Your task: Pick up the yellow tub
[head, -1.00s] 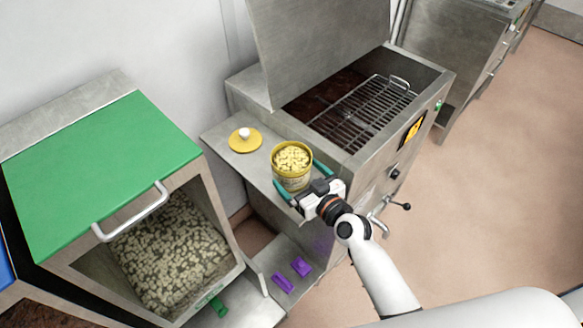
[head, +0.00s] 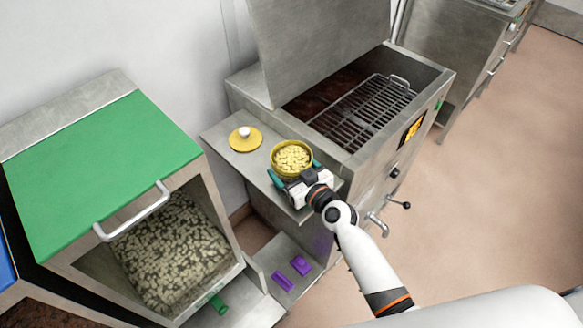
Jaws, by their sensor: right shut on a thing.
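The yellow tub (head: 292,157) is round, open at the top and filled with pale yellow pieces. It stands upright at the steel side shelf, and its lower front is hidden by my right gripper. My right gripper (head: 291,174) has its teal fingers on either side of the tub and is shut on it. Whether the tub's base touches the shelf cannot be seen. My left gripper is not in view.
The steel shelf (head: 224,131) joins a steel tank (head: 433,85) with its lid raised and a wire rack (head: 363,110) inside. At left stands a green-topped bin (head: 100,170) of pale pieces. Two purple pieces (head: 300,265) lie on a lower ledge. Floor at right is clear.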

